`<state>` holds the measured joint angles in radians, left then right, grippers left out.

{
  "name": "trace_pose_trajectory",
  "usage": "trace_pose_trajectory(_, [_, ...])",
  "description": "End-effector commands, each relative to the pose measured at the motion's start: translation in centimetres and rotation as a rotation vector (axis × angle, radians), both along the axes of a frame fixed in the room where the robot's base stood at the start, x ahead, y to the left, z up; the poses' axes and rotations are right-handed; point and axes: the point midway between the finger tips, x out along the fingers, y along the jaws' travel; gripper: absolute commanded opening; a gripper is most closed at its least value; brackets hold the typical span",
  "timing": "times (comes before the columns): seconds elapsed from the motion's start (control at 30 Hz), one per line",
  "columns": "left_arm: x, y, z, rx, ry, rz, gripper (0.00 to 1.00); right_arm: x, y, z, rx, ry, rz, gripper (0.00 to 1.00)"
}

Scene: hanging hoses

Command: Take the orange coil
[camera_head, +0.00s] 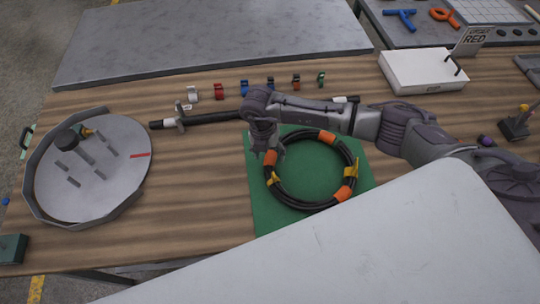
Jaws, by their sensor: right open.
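The coil (309,206) is a ring of black hose with orange bands and yellow ties. It lies flat on a green mat (268,222) on the wooden table. My right arm reaches in from the right, over the far part of the mat. My right gripper (267,152) points down at the coil's upper left side, by an orange band. It is open, and no hose is seen held in it. I cannot tell whether its fingers touch the coil. My left gripper is not in view.
A round grey tray (112,190) with pegs and a black knob stands at the left. A black rod (213,117) and a row of small coloured clips (219,92) lie behind the mat. A white box (422,72) stands at the back right. Bare wood separates tray and mat.

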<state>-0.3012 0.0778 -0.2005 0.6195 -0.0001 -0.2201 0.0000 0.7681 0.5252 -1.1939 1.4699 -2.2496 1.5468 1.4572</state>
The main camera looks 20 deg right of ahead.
Motion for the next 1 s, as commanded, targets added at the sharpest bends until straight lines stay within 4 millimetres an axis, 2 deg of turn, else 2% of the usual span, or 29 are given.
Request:
trace_pose_trajectory(0.1, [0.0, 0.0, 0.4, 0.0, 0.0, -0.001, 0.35, -0.2, -0.1, -1.7, 0.0, 0.001, 0.0, 0.66])
trace_pose_trajectory(0.23, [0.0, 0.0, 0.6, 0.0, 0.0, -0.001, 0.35, -0.2, -0.3, -2.9, 0.001, 0.001, 0.0, 0.66])
trace_pose_trajectory(0.6, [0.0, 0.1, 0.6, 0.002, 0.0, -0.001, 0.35, -0.2, -0.3, -3.4, 0.0, -0.001, 0.001, 0.66])
trace_pose_trajectory(0.67, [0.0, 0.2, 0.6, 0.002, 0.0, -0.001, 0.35, -0.2, -0.3, -3.4, 0.0, -0.001, 0.001, 0.58])
trace_pose_trajectory(1.0, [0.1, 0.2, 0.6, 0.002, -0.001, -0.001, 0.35, -0.2, -0.3, -3.4, 0.001, 0.0, 0.001, 0.01])
